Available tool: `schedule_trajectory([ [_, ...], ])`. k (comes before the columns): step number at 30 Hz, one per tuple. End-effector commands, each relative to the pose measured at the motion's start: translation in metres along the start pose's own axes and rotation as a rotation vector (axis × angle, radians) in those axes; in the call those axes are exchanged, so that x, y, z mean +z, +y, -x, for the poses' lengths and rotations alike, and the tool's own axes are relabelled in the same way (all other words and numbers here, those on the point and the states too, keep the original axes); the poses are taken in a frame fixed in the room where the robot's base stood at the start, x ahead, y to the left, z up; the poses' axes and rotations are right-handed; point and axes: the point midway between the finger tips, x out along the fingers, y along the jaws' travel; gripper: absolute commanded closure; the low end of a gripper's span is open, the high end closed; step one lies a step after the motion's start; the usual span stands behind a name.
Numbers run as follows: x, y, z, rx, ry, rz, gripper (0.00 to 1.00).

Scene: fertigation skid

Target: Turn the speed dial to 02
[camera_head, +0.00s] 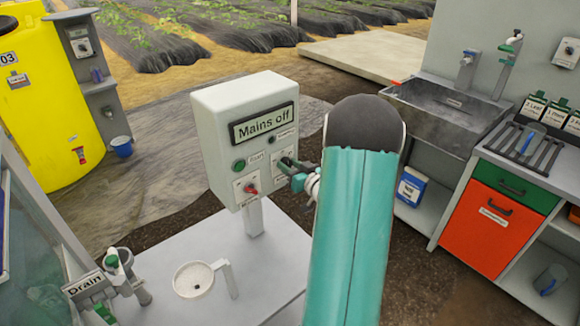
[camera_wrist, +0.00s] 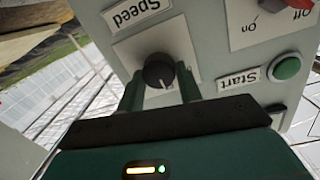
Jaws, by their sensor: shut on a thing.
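The speed dial (camera_wrist: 158,71) is a small black round knob on a pale square plate, with the label "Speed" (camera_wrist: 138,14) beside it, upside down in the wrist view. My gripper (camera_wrist: 161,88) has its two dark green fingers on either side of the knob and is shut on it. A pale pointer mark shows on the knob, but I cannot read any scale number. In the head view my gripper (camera_head: 296,172) reaches the lower right of the grey control box (camera_head: 213,130), and the dial there is mostly hidden behind the fingers.
A sink (camera_head: 440,105) is at the right.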

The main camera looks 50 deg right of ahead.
Motion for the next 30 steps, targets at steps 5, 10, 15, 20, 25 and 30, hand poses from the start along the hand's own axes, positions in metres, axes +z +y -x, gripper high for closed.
schedule_trajectory([
  [5,0.0004,0.0004,0.0005,-0.002,-0.003,-0.045,0.88],
  [10,0.0006,0.0005,0.0006,-0.003,-0.005,-0.059,0.88],
  [15,0.0007,0.0005,0.0006,-0.003,-0.005,-0.06,0.88],
  [20,0.0007,0.0005,0.0006,-0.002,-0.005,-0.059,0.61],
  [25,0.0005,0.0005,0.0004,-0.003,-0.004,-0.059,0.43],
  [30,0.0002,0.0004,0.0004,-0.003,-0.004,-0.058,0.43],
])
